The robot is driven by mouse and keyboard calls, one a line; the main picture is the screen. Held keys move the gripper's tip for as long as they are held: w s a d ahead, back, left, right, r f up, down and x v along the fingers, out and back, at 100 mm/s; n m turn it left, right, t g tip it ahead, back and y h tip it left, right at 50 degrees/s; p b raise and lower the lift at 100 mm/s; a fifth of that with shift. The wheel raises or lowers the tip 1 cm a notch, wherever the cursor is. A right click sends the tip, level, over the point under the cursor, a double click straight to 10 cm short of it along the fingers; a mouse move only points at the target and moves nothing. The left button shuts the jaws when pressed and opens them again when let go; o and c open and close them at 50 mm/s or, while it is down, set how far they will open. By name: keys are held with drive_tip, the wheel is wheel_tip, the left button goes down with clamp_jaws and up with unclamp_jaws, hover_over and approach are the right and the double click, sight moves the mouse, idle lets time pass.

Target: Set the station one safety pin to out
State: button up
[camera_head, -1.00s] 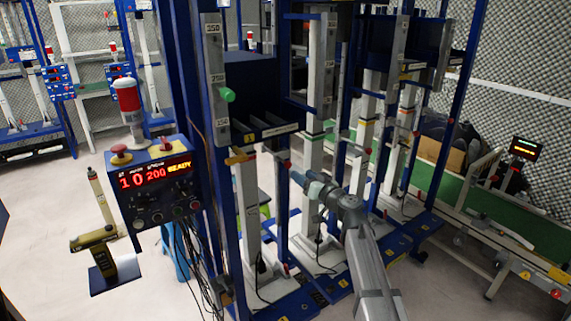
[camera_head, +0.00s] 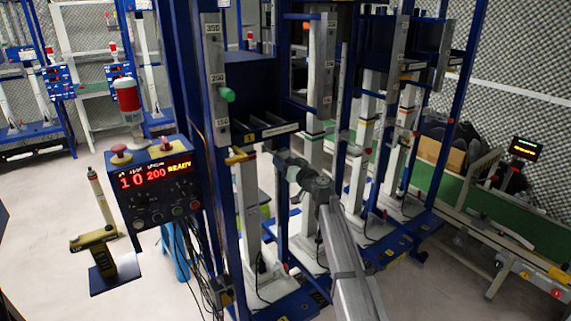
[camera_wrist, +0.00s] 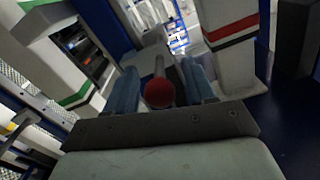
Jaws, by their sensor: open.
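In the wrist view, the safety pin (camera_wrist: 158,93) shows a round red knob with a grey shaft running away behind it. My gripper (camera_wrist: 163,85) is open, with one blue-grey finger on each side of the knob. I cannot tell whether either finger touches it. In the head view, my gripper (camera_head: 279,158) is at the right side of the station one frame, beneath its dark shelf (camera_head: 262,125). It hides the knob there. How far the pin sits in its hole cannot be made out.
A control box (camera_head: 158,180) reading "10 200 READY" stands left of the frame. A green knob (camera_head: 227,94) sits on the grey scale post. Blue and white uprights (camera_head: 314,100) stand close around my gripper. A green conveyor (camera_head: 480,210) lies at the right.

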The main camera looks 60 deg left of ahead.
clamp_jaws()
idle(0.3)
drive_tip(key=d, duration=0.9)
unclamp_jaws()
drive_tip(key=shift+d, duration=0.1)
drive_tip(key=d, duration=1.3)
drive_tip(key=shift+d, duration=0.35)
idle(0.3)
